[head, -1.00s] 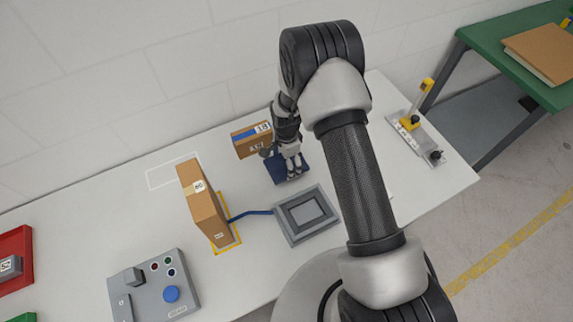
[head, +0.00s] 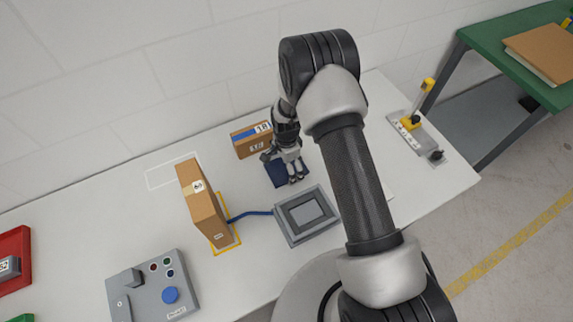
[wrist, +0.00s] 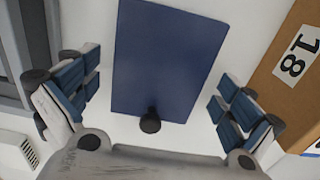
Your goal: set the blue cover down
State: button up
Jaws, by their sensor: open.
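The blue cover (wrist: 165,55) is a flat dark blue panel with a black knob (wrist: 150,122) near its lower edge in the wrist view. It lies on the white table, between the brown box marked 18 and the grey framed device. In the head view the cover (head: 278,174) is partly hidden by my gripper (head: 294,176). My gripper (wrist: 160,90) is open over it. Its blue-padded fingers stand on either side of the cover, with white gaps showing between them and its edges. The knob is between the fingers and not gripped.
The box marked 18 (head: 252,141) stands close behind the cover; it also shows at the right in the wrist view (wrist: 285,70). The grey framed device (head: 306,214) lies in front. A tall brown box (head: 202,203) and a control panel (head: 152,285) are further left.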

jog(key=s+d+r+n+t+p, duration=0.1)
jog(key=s+d+r+n, duration=0.1)
jog(key=r, duration=1)
jog(key=s+d+r+n, duration=0.1)
jog(key=s+r+n, duration=0.1)
jog(key=r, duration=0.9)
jog(key=s+d+r+n+t+p, duration=0.1)
jog(key=s+d+r, duration=0.1)
jog(key=r, duration=1)
jog(key=s+d+r+n+t, duration=0.1)
jog(key=s+r+n, duration=0.3)
jog(key=s, duration=0.6)
jog(key=s+d+r+n+t, duration=0.1)
jog(key=s+d+r+n, duration=0.3)
jog(key=s, duration=0.7)
notch_tip(320, 180, up, 2)
jog(key=shift+d+t, duration=0.15)
jog(key=shift+t, duration=0.15)
